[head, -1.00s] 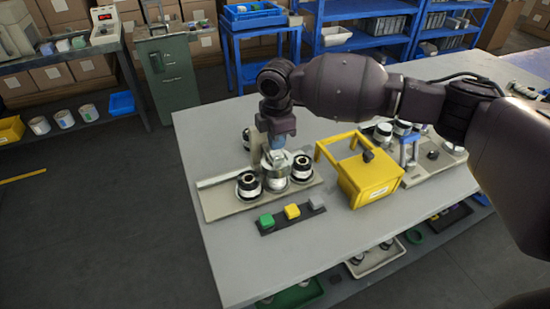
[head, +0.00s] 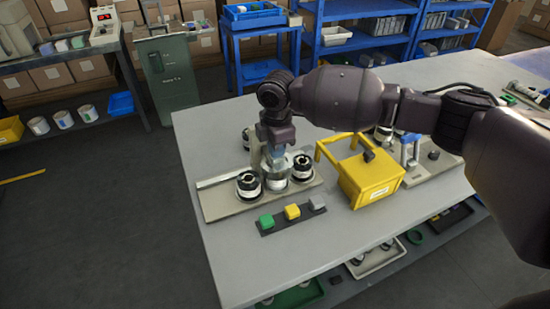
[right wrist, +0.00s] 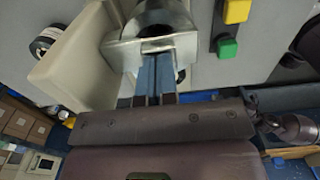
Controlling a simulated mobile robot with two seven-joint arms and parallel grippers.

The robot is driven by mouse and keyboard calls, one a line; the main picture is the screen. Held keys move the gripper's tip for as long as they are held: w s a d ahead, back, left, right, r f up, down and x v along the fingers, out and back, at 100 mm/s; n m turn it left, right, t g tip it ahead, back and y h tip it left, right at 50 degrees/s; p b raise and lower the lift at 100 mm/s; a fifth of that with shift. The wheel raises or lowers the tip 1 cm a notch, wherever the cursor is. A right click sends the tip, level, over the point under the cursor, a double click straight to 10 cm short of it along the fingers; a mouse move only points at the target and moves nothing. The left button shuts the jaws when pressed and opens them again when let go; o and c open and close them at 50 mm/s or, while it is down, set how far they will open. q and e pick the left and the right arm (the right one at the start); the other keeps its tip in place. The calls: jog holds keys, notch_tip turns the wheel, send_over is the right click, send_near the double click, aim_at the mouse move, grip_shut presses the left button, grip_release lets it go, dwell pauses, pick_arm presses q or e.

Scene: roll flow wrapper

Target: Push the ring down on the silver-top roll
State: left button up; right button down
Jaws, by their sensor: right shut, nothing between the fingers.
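The silver-top roll (head: 276,182) stands in the middle of the front row on the beige base plate (head: 225,206), between two black-topped rolls. My right gripper (head: 277,160) is over it, pointing down, with its blue fingers shut and empty. In the right wrist view the shut fingertips (right wrist: 157,65) are at the edge of a silver metal piece (right wrist: 125,53), apparently the ring, with a rounded dark opening beyond. I cannot tell whether the fingers press on it or how far down it sits. My left gripper is not in view.
A black-topped roll (head: 248,185) stands to the left and another (head: 303,168) to the right. A beige upright post (head: 257,146) rises behind. The yellow bin (head: 372,181) is to the right. A button strip (head: 268,228) lies in front. The left table edge is clear.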

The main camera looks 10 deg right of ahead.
jog(key=shift+f, duration=0.6)
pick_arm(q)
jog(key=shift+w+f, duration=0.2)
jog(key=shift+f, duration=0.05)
pick_arm(e)
jog(key=shift+f, duration=0.5)
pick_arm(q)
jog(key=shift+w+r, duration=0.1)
pick_arm(e)
jog(key=shift+r, duration=0.55)
notch_tip(320, 180, up, 2)
jog(key=shift+p, duration=0.7)
jog(key=shift+r+p, duration=1.45)
jog(key=shift+r, duration=0.65)
jog(key=shift+r+p, duration=0.6)
jog(key=shift+r, duration=0.15)
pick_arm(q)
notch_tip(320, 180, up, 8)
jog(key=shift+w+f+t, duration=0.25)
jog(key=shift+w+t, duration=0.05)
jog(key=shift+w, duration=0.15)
